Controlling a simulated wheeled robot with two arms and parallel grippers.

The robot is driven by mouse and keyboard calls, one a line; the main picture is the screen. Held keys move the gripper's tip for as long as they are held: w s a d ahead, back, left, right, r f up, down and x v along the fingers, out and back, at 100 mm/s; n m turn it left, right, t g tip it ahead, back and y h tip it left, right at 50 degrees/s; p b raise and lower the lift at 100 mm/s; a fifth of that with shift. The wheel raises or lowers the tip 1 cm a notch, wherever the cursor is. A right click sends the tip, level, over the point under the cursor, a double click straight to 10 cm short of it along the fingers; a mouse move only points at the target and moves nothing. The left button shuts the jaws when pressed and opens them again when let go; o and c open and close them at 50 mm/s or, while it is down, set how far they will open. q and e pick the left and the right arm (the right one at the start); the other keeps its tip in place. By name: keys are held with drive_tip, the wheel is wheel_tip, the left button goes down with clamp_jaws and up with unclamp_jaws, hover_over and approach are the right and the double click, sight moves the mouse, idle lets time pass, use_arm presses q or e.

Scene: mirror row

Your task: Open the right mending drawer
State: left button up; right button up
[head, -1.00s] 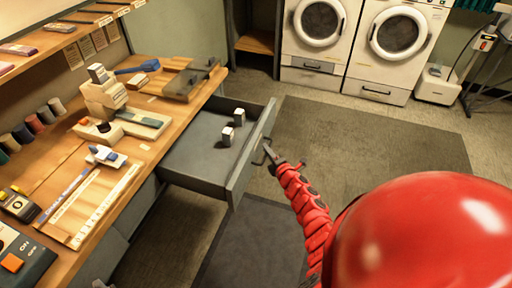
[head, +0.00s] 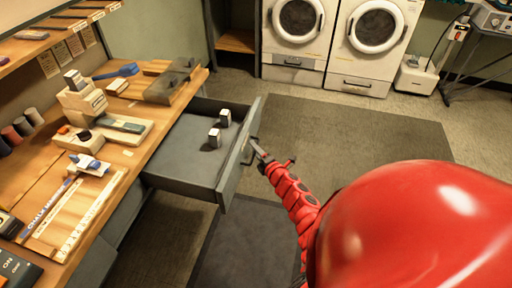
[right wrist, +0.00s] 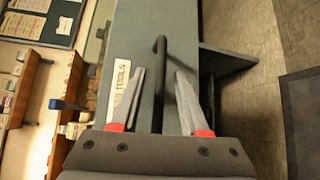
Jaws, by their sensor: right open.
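A grey drawer (head: 180,184) stands well pulled out from under the wooden workbench (head: 125,165) in the head view. In the right wrist view, the dark bar handle (right wrist: 160,75) lies between the spread fingers of my right gripper (right wrist: 160,95), with gaps at the sides. A label (right wrist: 122,90) ending in "TOOLS" is on the drawer front (right wrist: 140,30). My left gripper is not in view.
Two white front-loading machines (head: 375,45) stand at the back. Open floor with a dark mat (head: 340,135) lies right of the drawer.

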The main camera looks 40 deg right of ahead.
drive_tip(key=s+a+r+b, duration=0.1)
drive_tip(key=s+a+r, duration=0.1)
drive_tip(key=s, duration=1.5)
drive_tip(key=shift+a+r, duration=0.2)
drive_tip(key=shift+r, duration=0.05)
